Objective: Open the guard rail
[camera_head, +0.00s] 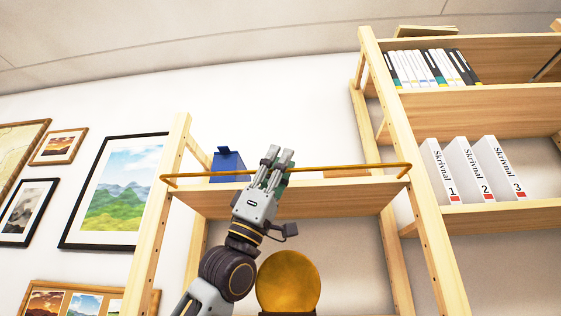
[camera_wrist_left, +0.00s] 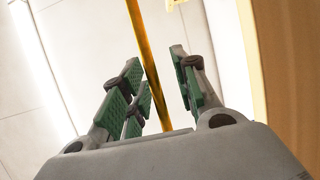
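The guard rail (camera_head: 345,167) is a thin orange-gold bar running across the front of the top board of the wooden shelf (camera_head: 320,197), with a bent end at each upright post. My left gripper (camera_head: 278,155) is at the middle of the rail, pointing up. In the left wrist view the rail (camera_wrist_left: 148,55) runs between the open green-padded fingers of my left gripper (camera_wrist_left: 160,85). A gap shows between the rail and the right finger; whether the left finger touches it I cannot tell. My right gripper is not in view.
A blue box (camera_head: 228,164) stands on the top board behind the rail. An amber globe (camera_head: 288,281) is below the board. A taller shelf on the right holds white binders (camera_head: 472,172) and books (camera_head: 432,68). Framed pictures (camera_head: 117,190) hang on the left wall.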

